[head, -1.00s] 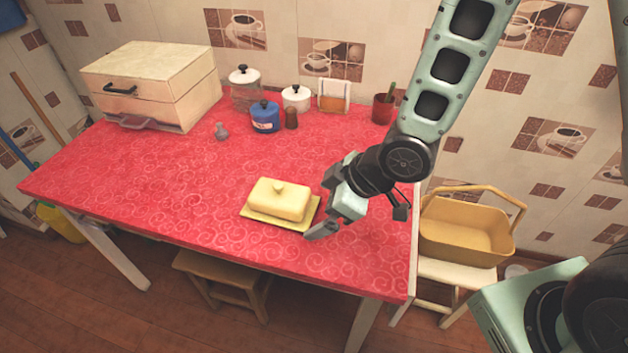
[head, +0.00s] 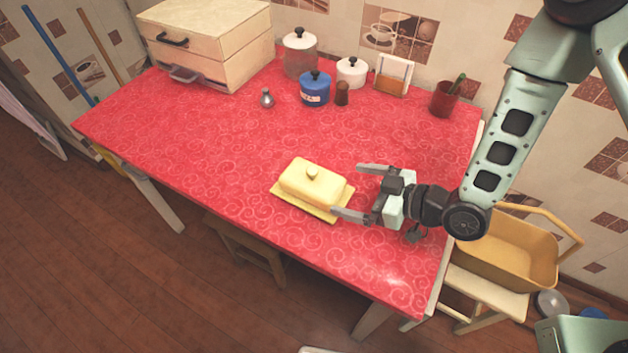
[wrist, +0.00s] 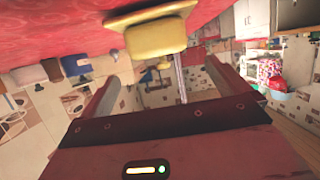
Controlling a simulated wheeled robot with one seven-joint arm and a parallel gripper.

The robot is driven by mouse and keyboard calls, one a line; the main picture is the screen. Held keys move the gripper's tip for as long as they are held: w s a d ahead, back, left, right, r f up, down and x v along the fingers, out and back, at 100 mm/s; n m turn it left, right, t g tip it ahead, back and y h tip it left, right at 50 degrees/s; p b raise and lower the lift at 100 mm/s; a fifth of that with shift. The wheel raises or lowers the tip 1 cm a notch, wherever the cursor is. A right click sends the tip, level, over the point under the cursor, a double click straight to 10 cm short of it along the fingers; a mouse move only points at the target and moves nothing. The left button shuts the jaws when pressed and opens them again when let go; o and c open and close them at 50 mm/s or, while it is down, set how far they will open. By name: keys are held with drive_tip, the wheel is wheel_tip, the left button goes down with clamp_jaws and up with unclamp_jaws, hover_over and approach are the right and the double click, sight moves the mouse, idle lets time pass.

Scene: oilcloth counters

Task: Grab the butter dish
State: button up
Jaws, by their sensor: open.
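The yellow butter dish (head: 313,184) sits on the red-covered table (head: 215,160), near its front edge. It has a lidded cover with a small round knob and a flat tray under it. My gripper (head: 352,192) is open and empty, just right of the dish, its fingers pointing left toward it. The nearer fingertip is close to the tray's right corner; I cannot tell if they touch. In the wrist view the butter dish (wrist: 155,40) shows at the top, beyond the open fingers (wrist: 140,95).
A wooden bread box (head: 205,45) stands at the back left. Canisters, including a blue one (head: 314,90), a napkin holder (head: 393,75) and a red cup (head: 444,99) line the back. A grey shaker (head: 267,98) stands alone. A yellow basket (head: 510,255) sits on a stool at right.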

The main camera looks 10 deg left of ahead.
sight(321, 182)
drive_tip(key=p+x, duration=0.2)
drive_tip(key=x, duration=0.7)
drive_tip(key=shift+a, duration=0.2)
drive_tip(key=shift+w, duration=0.1)
drive_tip(key=c, duration=1.4)
